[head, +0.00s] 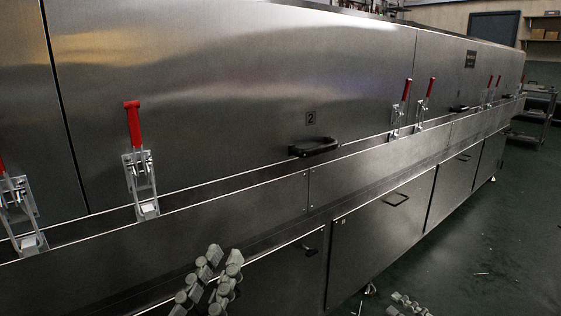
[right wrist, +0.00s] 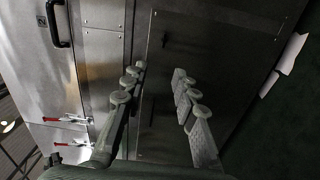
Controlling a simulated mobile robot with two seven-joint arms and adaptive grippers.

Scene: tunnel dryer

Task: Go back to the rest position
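The tunnel dryer (head: 230,90) is a long brushed-steel housing running from the left towards the back right in the head view. My left gripper (head: 224,258) is at the bottom middle, in front of the lower panels; its two fingers stand apart with nothing between them. My right gripper (head: 408,304) shows only in part at the bottom edge, over the floor. In the right wrist view its fingers (right wrist: 160,78) are spread wide and empty, in front of a dark steel panel. Neither gripper visibly touches the dryer.
Toggle clamps with red handles (head: 133,125) line the dryer's ledge, standing upright. A black handle (head: 315,147) sits below the number 2 plate. Lower doors (head: 380,235) are closed. The dark green floor (head: 475,255) at right is mostly open, with small scraps. A trolley stands far right.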

